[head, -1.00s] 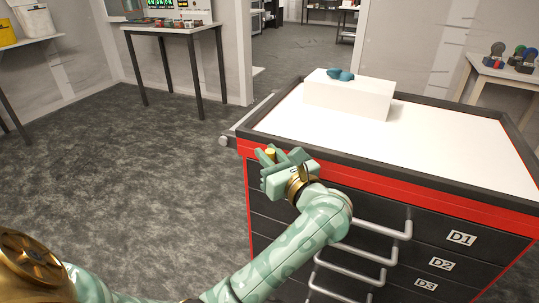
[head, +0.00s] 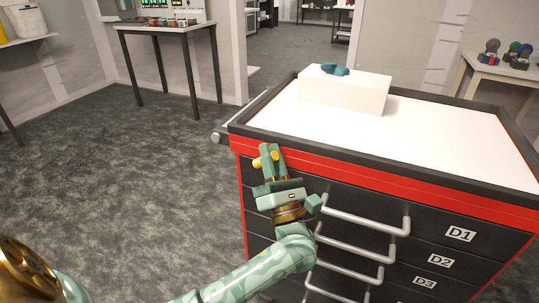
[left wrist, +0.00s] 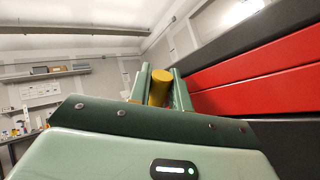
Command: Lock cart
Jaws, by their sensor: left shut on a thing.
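The cart (head: 410,183) is a dark drawer cabinet with a red upper band, a black rim and a white top. A small yellow cylinder (head: 257,163) is at the upper part of its front, near the left corner. My green left gripper (head: 267,157) points upward there and is shut on the yellow cylinder, whose ends stick out past the fingers. In the left wrist view the yellow cylinder (left wrist: 160,88) shows between the two fingers, beside the red band. Its attachment to the cart is hidden. My right gripper is not in view.
Drawer handles (head: 365,223) stick out from the cart front, close to my left wrist. A white block (head: 345,95) with a blue object (head: 335,70) on it stands on the cart top. A push bar (head: 217,137) runs along the left side. The floor to the left is clear.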

